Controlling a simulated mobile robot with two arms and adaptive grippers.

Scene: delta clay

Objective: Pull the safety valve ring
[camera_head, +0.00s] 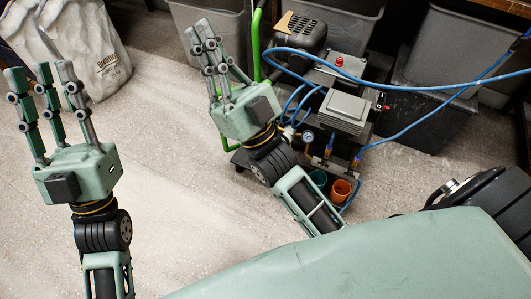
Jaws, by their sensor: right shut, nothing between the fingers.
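A compressor (345,112) with a grey finned block, a motor and blue hoses stands on the floor right of centre. A small round gauge (308,136) and brass fittings show at its front. I cannot make out the safety valve ring; it is too small or hidden. My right gripper (201,36) is in front of the compressor's left side, shut and empty, fingers pointing up in the picture. My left gripper (41,72) is at the far left, well away from the compressor, its fingers extended and apart, with nothing between them.
A green tubular handle (256,45) rises behind my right gripper. Blue hoses (420,87) run to the right. An orange cup (341,190) sits low on the compressor. The floor between my grippers is clear.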

